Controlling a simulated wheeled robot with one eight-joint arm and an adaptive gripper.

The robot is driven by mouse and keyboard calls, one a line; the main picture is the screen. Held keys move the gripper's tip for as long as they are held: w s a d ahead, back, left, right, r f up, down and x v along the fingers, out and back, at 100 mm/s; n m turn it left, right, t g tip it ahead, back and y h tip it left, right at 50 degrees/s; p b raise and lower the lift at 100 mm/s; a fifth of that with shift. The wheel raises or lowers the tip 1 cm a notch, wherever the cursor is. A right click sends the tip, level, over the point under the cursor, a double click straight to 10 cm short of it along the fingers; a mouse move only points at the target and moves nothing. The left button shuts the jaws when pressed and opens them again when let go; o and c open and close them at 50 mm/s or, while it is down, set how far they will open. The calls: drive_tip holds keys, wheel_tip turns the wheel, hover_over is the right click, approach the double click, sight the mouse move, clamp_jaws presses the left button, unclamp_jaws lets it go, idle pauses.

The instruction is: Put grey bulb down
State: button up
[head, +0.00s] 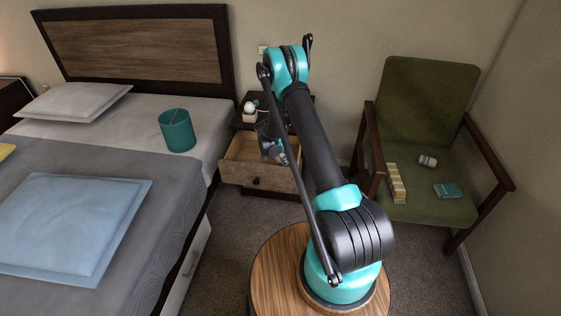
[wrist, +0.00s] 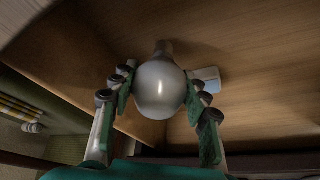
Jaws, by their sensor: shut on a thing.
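The grey bulb (wrist: 160,88) is round and glossy with a narrower neck pointing away from me. My gripper (wrist: 158,100) is shut on it, with one finger on each side of the round part. In the head view my gripper (head: 272,149) is over the open wooden drawer (head: 235,174) of the nightstand, and the bulb is hard to make out there. The drawer's wooden floor (wrist: 255,105) fills much of the wrist view behind the bulb. I cannot tell whether the bulb touches it.
A small blue and white object (wrist: 207,77) lies in the drawer beside the bulb. A white round item (head: 249,108) is on the nightstand. The bed with a teal bin (head: 177,131) is at the left. A green armchair (head: 428,105) holding small items is at the right.

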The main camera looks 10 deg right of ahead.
drive_tip(key=shift+f, duration=0.6)
drive_tip(key=shift+f, duration=0.1)
drive_tip(key=o, duration=1)
